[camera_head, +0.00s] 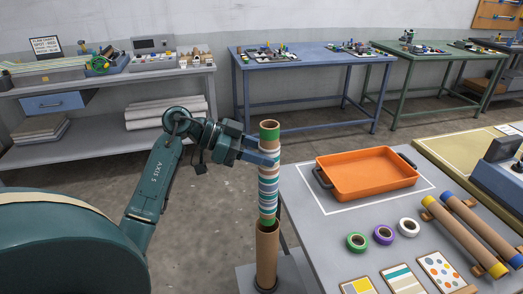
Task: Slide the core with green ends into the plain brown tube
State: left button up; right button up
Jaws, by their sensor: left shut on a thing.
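The core with green ends (268,190) is upright, with a striped wrap around its middle and a green band near its top. My left gripper (268,158) is shut on its upper part. The plain brown tube (267,252) stands upright directly below it on a low grey stand. The core's lower green end is at the tube's mouth, roughly in line with it. I cannot tell whether it is just above the rim or slightly inside. My right gripper is not in view.
The grey table at right holds an orange tray (368,174), several tape rolls, pattern cards and two brown tubes (466,236) with yellow and blue ends. Its left edge (300,240) is close to the upright tube. Open floor lies behind; benches line the wall.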

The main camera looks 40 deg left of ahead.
aim_at(261, 179)
pick_arm(q)
jog(key=shift+f, duration=0.1)
dwell(0.3)
notch_tip(261, 179, down, 3)
jog(key=shift+f, duration=0.15)
dwell(0.7)
jog(key=shift+f, duration=0.15)
jog(key=shift+f+b, duration=0.35)
jog(key=shift+f, duration=1.5)
jog(key=shift+f, duration=0.1)
